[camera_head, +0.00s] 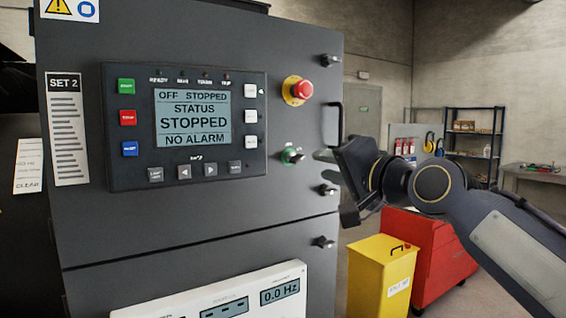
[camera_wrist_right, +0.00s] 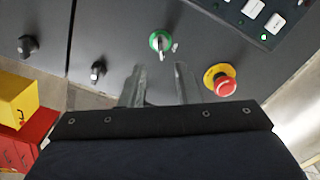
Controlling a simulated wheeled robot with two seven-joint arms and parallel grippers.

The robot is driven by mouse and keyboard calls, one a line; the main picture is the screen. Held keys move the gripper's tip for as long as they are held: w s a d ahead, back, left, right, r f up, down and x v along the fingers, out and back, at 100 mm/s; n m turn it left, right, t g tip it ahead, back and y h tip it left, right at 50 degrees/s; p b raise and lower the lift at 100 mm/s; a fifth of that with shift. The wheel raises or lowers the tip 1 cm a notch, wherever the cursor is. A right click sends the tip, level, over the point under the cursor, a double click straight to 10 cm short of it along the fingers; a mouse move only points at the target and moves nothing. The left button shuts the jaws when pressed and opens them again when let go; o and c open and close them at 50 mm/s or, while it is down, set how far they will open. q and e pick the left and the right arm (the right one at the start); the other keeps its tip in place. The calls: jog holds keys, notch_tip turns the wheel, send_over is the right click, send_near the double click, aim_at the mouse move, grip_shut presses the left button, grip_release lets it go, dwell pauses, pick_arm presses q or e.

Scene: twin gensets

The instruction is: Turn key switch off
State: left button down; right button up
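The key switch (camera_head: 291,156) sits on the dark cabinet front, right of the control panel, with a green ring around it. In the right wrist view the key switch (camera_wrist_right: 160,42) shows a silver key standing out of the green ring. My right gripper (camera_head: 326,157) is just to the right of the switch in the head view. In the wrist view the two fingers of my right gripper (camera_wrist_right: 160,85) are apart with nothing between them, pointing at the switch and short of it. My left gripper is not in view.
The panel display (camera_head: 193,117) reads OFF STOPPED, STATUS STOPPED, NO ALARM. A red emergency button (camera_head: 302,89) on a yellow base is above the switch and near my right finger in the wrist view. A yellow bin (camera_head: 380,280) and red cabinet (camera_head: 430,250) stand at lower right.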

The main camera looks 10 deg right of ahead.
aim_at(300, 160)
jog(key=p+x, duration=0.3)
jog(key=x, duration=0.4)
jog(key=shift+w+a, duration=0.1)
jog(key=shift+w, duration=0.15)
grip_shut()
